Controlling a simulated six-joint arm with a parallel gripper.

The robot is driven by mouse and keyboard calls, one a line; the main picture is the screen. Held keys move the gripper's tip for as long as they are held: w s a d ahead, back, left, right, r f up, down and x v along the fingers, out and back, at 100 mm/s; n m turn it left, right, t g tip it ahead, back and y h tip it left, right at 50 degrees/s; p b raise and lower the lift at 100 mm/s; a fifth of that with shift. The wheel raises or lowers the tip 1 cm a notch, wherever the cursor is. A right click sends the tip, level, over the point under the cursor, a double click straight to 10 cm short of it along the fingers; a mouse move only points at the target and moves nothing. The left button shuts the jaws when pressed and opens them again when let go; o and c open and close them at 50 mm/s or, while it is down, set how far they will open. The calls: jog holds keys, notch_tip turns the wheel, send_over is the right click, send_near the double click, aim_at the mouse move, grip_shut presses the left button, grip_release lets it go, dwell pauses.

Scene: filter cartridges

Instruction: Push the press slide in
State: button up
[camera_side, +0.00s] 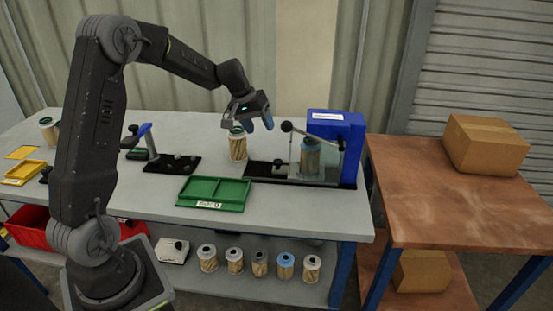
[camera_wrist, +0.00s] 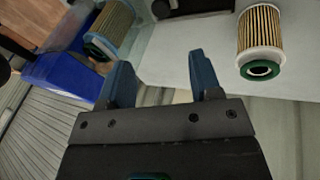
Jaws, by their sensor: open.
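The press is a blue housing (camera_side: 349,130) on a black base, with a clear guard in front and a lever ending in a black knob. The black slide plate (camera_side: 262,170) sticks out to the left of the guard. A cartridge (camera_side: 310,158) stands inside the press behind the guard; it also shows at the upper left of the wrist view (camera_wrist: 112,22). My gripper (camera_side: 256,124) is open and empty, above the table just left of the press lever. In the wrist view its two blue fingers (camera_wrist: 162,82) stand apart with nothing between them.
A pleated cartridge with a green end (camera_side: 238,148) stands just left of the slide, close under my gripper. A green tray (camera_side: 183,206) lies in front. A blue-handled fixture (camera_side: 150,145) is further left. A wooden table with a cardboard box (camera_side: 487,145) stands right.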

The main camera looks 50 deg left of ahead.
aim_at(278, 161)
jog(key=w+f+m, duration=0.1)
jog(key=f+m, duration=0.2)
jog(key=f, duration=0.1)
jog(key=w+d+f+m, duration=0.1)
jog(key=w+f+m, duration=0.1)
jog(key=f+m, duration=0.2)
jog(key=w+d+f+m, duration=0.1)
jog(key=w+f+m, duration=0.1)
jog(key=f+m, duration=0.2)
jog(key=shift+f, duration=0.4)
jog(key=shift+c, duration=0.2)
jog(key=shift+d, duration=0.1)
grip_shut()
